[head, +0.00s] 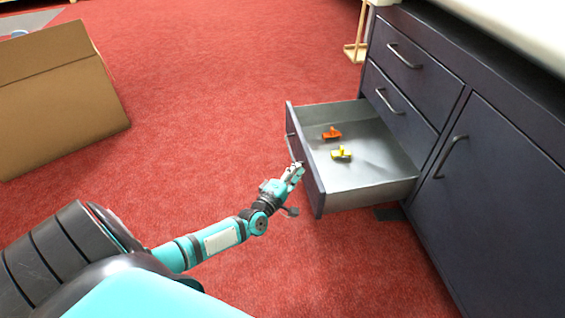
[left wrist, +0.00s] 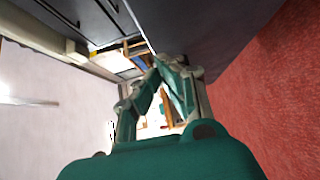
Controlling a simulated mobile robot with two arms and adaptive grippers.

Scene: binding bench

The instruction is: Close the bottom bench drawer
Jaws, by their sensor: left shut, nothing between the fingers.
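The bottom bench drawer (head: 305,158) is pulled out from the dark bench in the head view. Its grey inside holds an orange object (head: 331,133) and a yellow object (head: 341,153). My left gripper (head: 298,168) is at the outer side of the drawer front, close by its handle (head: 289,146). I cannot tell whether it touches the front. In the left wrist view the left gripper's fingers (left wrist: 157,68) meet at the tips with nothing between them. My right gripper is not in view.
Two closed drawers with handles, the upper one (head: 405,57) and the middle one (head: 390,102), sit above. A closed cupboard door (head: 487,180) is to the right. A cardboard box (head: 60,95) stands at the left. The red floor (head: 210,90) between is clear.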

